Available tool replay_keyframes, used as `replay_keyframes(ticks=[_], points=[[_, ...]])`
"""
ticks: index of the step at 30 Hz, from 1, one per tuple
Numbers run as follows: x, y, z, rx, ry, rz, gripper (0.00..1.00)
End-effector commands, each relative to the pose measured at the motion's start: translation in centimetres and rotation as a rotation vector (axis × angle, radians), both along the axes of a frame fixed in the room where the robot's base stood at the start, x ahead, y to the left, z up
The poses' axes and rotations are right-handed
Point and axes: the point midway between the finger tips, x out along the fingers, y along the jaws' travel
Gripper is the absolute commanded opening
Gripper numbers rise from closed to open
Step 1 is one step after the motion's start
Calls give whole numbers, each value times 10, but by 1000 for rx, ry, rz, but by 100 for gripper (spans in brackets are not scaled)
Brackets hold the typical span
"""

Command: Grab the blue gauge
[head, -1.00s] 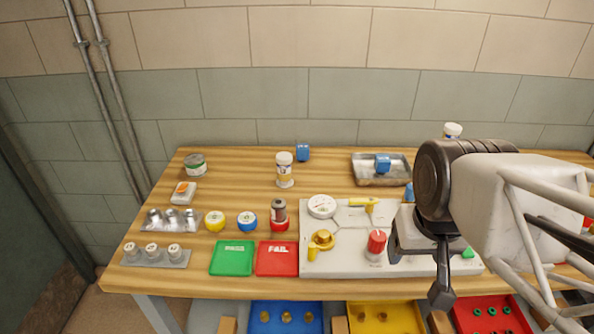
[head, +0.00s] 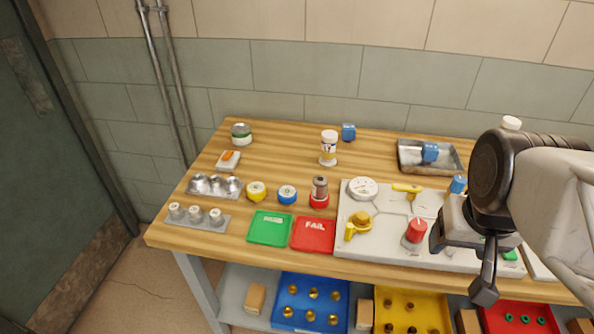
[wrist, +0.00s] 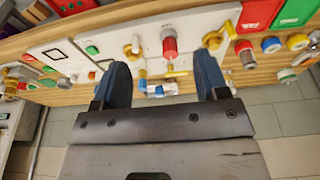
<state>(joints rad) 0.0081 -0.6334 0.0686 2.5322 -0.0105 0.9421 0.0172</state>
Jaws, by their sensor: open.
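A small round blue gauge (head: 287,195) with a pale face lies on the wooden bench, between a yellow one (head: 256,191) and a red one (head: 319,200). The blue gauge also shows small at the upper right of the wrist view (wrist: 270,45). My gripper (head: 460,266) is open and empty, over the right part of the pale valve panel, well right of the blue gauge. In the wrist view its two dark blue fingers (wrist: 160,72) are spread, with nothing between them.
The valve panel (head: 385,249) carries a white dial, yellow handles and a red knob. Green (head: 270,228) and red (head: 314,234) trays lie in front of the blue gauge. Metal holders (head: 214,186) stand left, a white bottle (head: 328,148) behind. Bare wood lies behind the gauge.

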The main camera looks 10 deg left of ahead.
Motion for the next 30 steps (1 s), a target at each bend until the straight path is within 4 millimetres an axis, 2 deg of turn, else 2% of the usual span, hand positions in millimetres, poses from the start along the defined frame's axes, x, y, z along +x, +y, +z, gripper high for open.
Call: replay_keyframes(ticks=[8, 12, 23, 26, 30], points=[[0, 0, 0, 0, 0, 0, 67], [0, 0, 0, 0, 0, 0, 88], [2, 2, 0, 8, -6, -7, 88], [9, 8, 0, 31, -23, -30, 88], [27, 25, -1, 103, -72, -103, 88]])
